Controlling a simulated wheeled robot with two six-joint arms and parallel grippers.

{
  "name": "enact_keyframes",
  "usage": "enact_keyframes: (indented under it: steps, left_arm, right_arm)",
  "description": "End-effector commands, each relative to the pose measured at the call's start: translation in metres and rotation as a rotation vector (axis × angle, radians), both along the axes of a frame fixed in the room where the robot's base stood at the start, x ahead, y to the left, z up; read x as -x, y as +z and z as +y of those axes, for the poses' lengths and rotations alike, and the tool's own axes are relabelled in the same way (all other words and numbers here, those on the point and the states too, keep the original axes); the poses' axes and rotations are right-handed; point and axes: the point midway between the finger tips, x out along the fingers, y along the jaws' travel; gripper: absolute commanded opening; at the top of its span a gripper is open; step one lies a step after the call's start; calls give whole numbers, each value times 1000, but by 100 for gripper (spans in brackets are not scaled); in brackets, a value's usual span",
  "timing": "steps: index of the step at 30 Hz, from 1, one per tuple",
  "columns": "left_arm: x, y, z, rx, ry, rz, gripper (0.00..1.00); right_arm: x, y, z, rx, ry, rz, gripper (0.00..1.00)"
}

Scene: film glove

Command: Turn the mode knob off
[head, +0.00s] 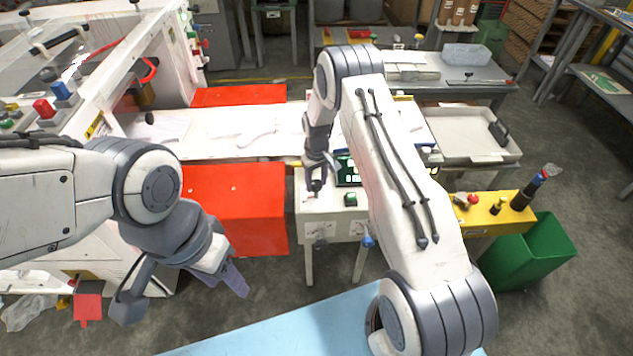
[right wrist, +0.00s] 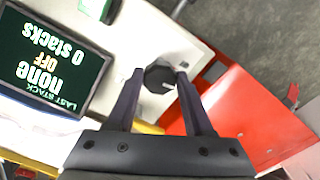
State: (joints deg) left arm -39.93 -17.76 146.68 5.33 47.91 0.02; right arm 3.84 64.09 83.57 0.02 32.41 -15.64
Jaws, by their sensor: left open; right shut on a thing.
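The mode knob (right wrist: 160,77) is a dark round knob with a pale pointer line on a white control panel (head: 334,222). In the right wrist view my right gripper (right wrist: 157,78) has its two fingers on either side of the knob, shut on it. In the head view the right gripper (head: 317,183) reaches down at the panel's left part and mostly hides the knob. A display (right wrist: 50,68) beside it reads "LAST STACK none OFF 0 stacks". My left gripper (head: 190,290) is open and empty, low at the left, away from the panel.
A green button (head: 350,199) sits right of the knob on the panel. Red panels (head: 235,207) stand left of it. A yellow box (head: 490,212) with knobs and a green bin (head: 535,250) are at the right. A pale blue surface (head: 290,330) lies in front.

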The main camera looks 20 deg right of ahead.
Motion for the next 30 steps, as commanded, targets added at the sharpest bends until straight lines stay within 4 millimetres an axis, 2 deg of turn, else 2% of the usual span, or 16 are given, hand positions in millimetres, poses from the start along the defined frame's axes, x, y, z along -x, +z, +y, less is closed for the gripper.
enact_keyframes:
  steps: [4, 5, 6, 7, 16, 20, 23, 30]
  left_arm:
    - [0, 0, 0, 0, 0, 0, 50]
    - [0, 0, 0, 0, 0, 0, 50]
    - [0, 0, 0, 0, 0, 0, 50]
    - [0, 0, 0, 0, 0, 0, 50]
    - [0, 0, 0, 0, 0, 0, 50]
    - [0, -3, 0, 0, 0, 0, 50]
    - [0, -8, 0, 0, 0, 0, 50]
    - [0, -20, 0, 0, -1, 0, 50]
  right_arm:
    - [-3, 2, 1, 1, 3, -7, 0]
    - [-3, 2, 1, 1, 3, -7, 56]
    - [-3, 2, 1, 1, 3, -7, 71]
    - [-3, 2, 1, 1, 3, -7, 82]
    - [-1, 1, 0, 0, 1, -3, 82]
    - [-1, 8, 0, 0, 1, -3, 82]
    - [-2, 23, 0, 1, 1, -7, 82]
    - [-3, 71, 1, 0, 2, -8, 82]
